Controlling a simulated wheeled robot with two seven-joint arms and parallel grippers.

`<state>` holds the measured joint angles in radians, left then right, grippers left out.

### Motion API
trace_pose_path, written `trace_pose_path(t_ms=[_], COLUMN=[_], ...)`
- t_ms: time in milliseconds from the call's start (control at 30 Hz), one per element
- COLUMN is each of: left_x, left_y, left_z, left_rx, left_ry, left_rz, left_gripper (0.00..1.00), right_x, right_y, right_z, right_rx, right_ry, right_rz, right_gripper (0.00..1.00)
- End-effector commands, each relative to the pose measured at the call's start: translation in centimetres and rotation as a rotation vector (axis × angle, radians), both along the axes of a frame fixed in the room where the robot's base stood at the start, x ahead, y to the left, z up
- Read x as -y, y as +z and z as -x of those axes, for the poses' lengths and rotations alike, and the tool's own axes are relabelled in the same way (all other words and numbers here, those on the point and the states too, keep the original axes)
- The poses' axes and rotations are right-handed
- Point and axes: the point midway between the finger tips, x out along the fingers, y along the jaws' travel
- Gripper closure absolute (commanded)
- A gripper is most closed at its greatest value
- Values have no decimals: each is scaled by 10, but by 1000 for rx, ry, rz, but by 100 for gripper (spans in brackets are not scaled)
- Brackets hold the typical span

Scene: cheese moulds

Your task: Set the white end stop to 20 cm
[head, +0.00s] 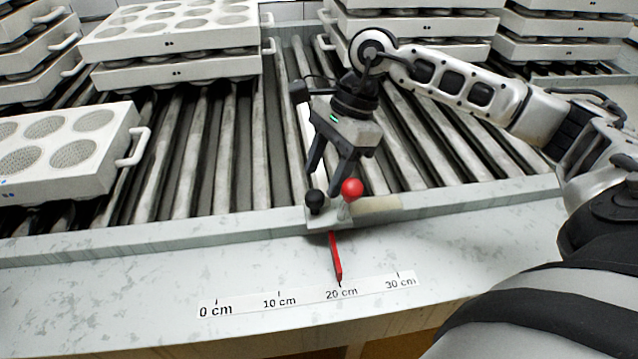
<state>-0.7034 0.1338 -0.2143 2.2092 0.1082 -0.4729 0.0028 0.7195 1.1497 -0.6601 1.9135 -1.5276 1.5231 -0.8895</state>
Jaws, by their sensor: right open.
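The white end stop (330,216) sits on the front rail of the roller conveyor. My right gripper (325,188) points down just above and behind the end stop. Its fingers are apart, close to the knobs; I cannot tell whether they touch. My left gripper is not in view.
Stacked white cheese moulds (175,40) stand at the back left, with more stacks behind and to the right. A single mould block (75,160) lies on the rollers at the left. The rollers between it and my right gripper are clear. The pale counter (130,290) in front is free.

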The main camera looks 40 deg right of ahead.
Motion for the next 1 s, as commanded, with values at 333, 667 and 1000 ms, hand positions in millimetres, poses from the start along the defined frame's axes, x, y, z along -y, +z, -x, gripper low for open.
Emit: trace_pose_path(t_ms=[333, 667, 1000], left_x=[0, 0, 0], left_y=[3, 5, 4], left_z=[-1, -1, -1], left_rx=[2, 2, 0], left_ry=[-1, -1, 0], left_rz=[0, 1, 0], left_gripper=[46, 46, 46], right_x=[32, 45, 46], right_y=[79, 111, 111], right_z=[1, 3, 3], right_rx=[6, 2, 0], right_ry=[-1, 0, 1], right_rz=[-1, -1, 0], right_gripper=[48, 48, 48])
